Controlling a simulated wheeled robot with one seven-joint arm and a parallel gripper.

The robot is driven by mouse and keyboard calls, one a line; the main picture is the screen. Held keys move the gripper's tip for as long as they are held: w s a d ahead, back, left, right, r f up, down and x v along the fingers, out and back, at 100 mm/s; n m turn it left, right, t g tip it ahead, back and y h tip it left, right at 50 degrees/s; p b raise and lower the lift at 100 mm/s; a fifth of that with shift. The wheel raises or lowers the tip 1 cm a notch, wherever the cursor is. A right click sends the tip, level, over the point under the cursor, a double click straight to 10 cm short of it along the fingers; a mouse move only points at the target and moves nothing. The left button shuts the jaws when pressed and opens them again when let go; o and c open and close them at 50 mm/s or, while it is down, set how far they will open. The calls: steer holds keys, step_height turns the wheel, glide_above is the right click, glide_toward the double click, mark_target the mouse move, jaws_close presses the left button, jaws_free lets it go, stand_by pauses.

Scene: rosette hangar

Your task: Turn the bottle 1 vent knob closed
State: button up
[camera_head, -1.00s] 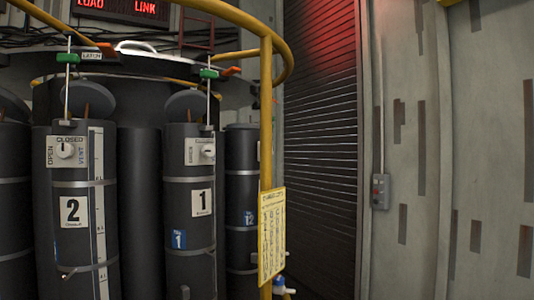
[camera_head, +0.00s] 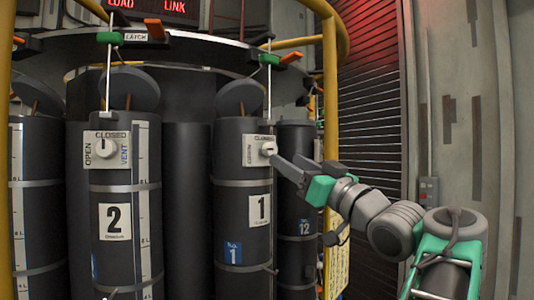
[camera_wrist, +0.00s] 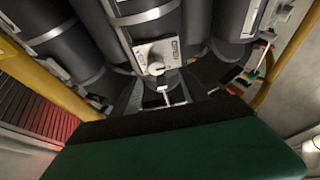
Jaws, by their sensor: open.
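The bottle 1 vent knob (camera_head: 268,148) is a small white knob on a pale plate (camera_head: 252,150) near the top of dark bottle 1 (camera_head: 240,200), seen at an angle. My gripper (camera_head: 290,167) is open and empty, its fingertips just right of and slightly below the knob in the head view. I cannot tell whether a finger touches it. In the wrist view the knob (camera_wrist: 156,68) and its plate (camera_wrist: 160,53) appear above a large green and black part of my gripper. The plate's lettering is too small to read for certain, so the knob's setting is unclear.
Bottle 2 (camera_head: 117,255) stands to the left with its own vent knob (camera_head: 106,148). A yellow post (camera_head: 330,100) and rail stand right of bottle 1, close to my arm. Green-handled latches (camera_head: 268,59) sit above. Bottle 12 (camera_head: 300,215) is behind, right.

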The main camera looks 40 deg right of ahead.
mark_target(273, 150)
steer(key=x, duration=0.2)
steer(key=p+x, duration=0.1)
steer(key=x, duration=0.1)
steer(key=p+x, duration=0.1)
steer(key=shift+w+d+r, duration=0.3)
steer(key=shift+d, duration=0.05)
steer(key=shift+w, duration=0.55)
steer(key=shift+c, duration=0.4)
jaws_close()
